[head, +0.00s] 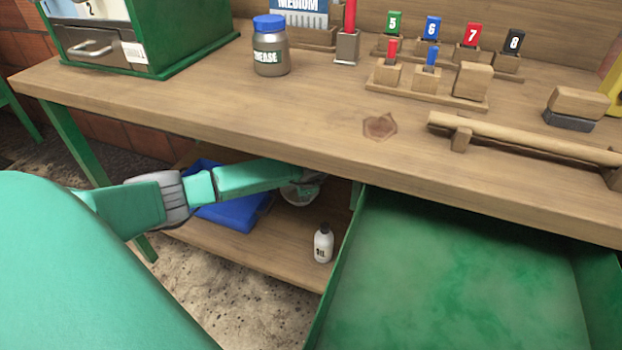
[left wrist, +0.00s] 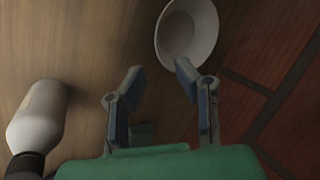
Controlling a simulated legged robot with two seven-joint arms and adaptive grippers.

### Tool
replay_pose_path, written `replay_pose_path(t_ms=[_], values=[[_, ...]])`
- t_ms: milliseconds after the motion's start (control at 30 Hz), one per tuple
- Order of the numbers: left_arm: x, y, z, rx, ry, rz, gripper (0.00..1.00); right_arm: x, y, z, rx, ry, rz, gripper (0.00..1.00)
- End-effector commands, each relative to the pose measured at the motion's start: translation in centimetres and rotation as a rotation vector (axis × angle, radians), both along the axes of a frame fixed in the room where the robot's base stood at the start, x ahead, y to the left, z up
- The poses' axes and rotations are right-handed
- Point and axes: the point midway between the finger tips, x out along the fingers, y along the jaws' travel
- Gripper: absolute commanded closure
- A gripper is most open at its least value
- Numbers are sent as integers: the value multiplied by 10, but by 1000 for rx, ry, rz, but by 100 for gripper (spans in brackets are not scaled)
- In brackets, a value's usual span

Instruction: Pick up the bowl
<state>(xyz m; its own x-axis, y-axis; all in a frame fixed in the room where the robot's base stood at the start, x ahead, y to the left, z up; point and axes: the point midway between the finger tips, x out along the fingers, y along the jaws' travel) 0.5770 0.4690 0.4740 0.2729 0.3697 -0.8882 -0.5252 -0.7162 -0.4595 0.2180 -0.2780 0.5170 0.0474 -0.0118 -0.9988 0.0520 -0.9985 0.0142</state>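The white bowl (left wrist: 187,30) is at the top of the left wrist view, its round opening facing the camera. It lies beyond the fingertips and to the right of the gap between them. My left gripper (left wrist: 160,72) is open, with nothing between its fingers. The right-hand finger overlaps the bowl's lower rim in the picture; I cannot tell whether they touch. In the head view my left arm reaches under the tabletop, and its gripper is mostly hidden. My right gripper is not in view.
A white bottle (head: 323,243) stands on the lower shelf (head: 270,262) and shows at left in the wrist view (left wrist: 40,117). A blue bin (head: 236,212) sits behind my arm. The tabletop (head: 250,105) overhangs, and an open green drawer (head: 460,275) is at right.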

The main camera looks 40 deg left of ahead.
Motion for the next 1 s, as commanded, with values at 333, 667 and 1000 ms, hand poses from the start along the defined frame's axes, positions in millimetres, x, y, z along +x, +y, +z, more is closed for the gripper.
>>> replay_pose_path(t_ms=[333,667,1000], values=[[16,15,-46,8,0,-1,73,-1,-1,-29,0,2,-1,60],[26,30,-78,0,-2,-2,73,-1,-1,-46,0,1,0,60],[37,37,-116,6,-1,-1,73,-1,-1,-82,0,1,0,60]])
